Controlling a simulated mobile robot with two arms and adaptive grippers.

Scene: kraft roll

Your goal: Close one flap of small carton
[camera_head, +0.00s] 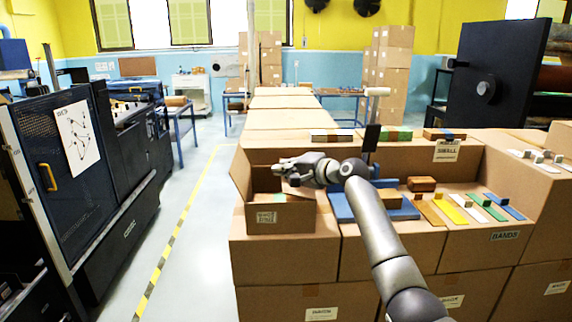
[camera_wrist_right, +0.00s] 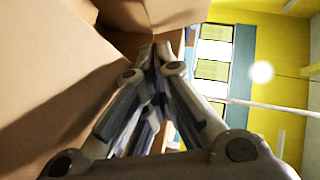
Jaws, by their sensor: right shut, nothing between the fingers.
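The small carton (camera_head: 280,217) stands open on the near left of the cardboard-box bench. Its left flap (camera_head: 240,174) stands up and leans outward. Part of its far and right side is hidden behind my right gripper (camera_head: 288,172). That gripper is shut and empty, with its fingers over the carton's opening, pointing left. In the right wrist view the closed fingertips (camera_wrist_right: 155,55) are right beside brown cardboard (camera_wrist_right: 60,60); I cannot tell whether they touch it. My left gripper is not in view.
Coloured strips (camera_head: 450,211) lie further right. A dark upright post (camera_head: 371,138) stands behind my arm. The floor aisle (camera_head: 190,210) at left is clear.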

